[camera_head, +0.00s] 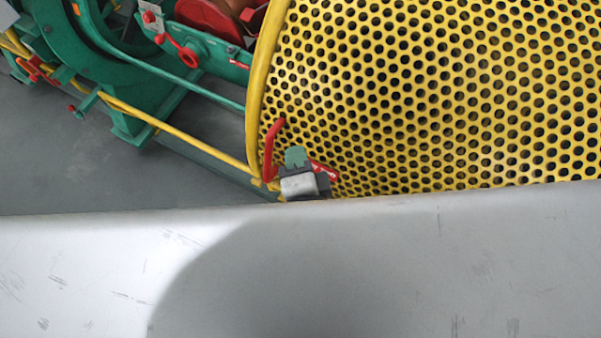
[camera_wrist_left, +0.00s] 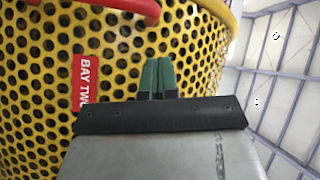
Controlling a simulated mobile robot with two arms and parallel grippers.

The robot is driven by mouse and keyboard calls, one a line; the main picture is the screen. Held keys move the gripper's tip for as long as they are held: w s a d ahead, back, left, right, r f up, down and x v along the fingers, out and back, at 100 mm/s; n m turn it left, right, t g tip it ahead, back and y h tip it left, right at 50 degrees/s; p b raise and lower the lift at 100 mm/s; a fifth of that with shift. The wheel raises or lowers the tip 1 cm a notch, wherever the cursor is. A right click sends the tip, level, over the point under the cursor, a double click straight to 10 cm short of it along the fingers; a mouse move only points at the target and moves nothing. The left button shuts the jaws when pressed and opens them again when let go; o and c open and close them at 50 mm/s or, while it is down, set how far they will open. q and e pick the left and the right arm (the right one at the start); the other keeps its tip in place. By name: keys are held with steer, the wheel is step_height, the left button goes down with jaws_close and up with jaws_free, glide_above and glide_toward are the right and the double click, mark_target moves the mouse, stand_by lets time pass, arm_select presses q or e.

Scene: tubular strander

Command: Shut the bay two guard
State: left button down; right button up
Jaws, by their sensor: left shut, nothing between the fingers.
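The bay two guard (camera_head: 430,90) is a curved yellow perforated panel with a solid yellow rim, filling the upper right of the head view. It also fills most of the left wrist view (camera_wrist_left: 40,50). A red bar handle (camera_head: 269,150) is fixed near its lower left edge, and it crosses the top of the wrist view (camera_wrist_left: 115,5). A red label reading "BAY TWO" (camera_wrist_left: 86,82) is beside it. My left gripper (camera_head: 295,155) has green fingers, shut and empty, in front of the panel just right of the handle. Contact cannot be told. My right gripper is out of view.
Left of the guard's rim are a green machine frame (camera_head: 75,40), a yellow rail (camera_head: 190,132) and a red spool (camera_head: 208,18). Grey floor (camera_head: 70,160) is clear at left. A large pale surface hides the lower part of the head view.

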mark_target(277, 131)
arm_select(q)
steer(key=shift+w+a+f+p, duration=0.3)
steer(key=shift+w+a+p, duration=0.05)
steer(key=shift+w+a, duration=0.45)
steer(key=shift+w+a+f+p, duration=0.25)
steer(key=shift+w+a+p, duration=0.1)
steer(key=shift+w+a, duration=0.45)
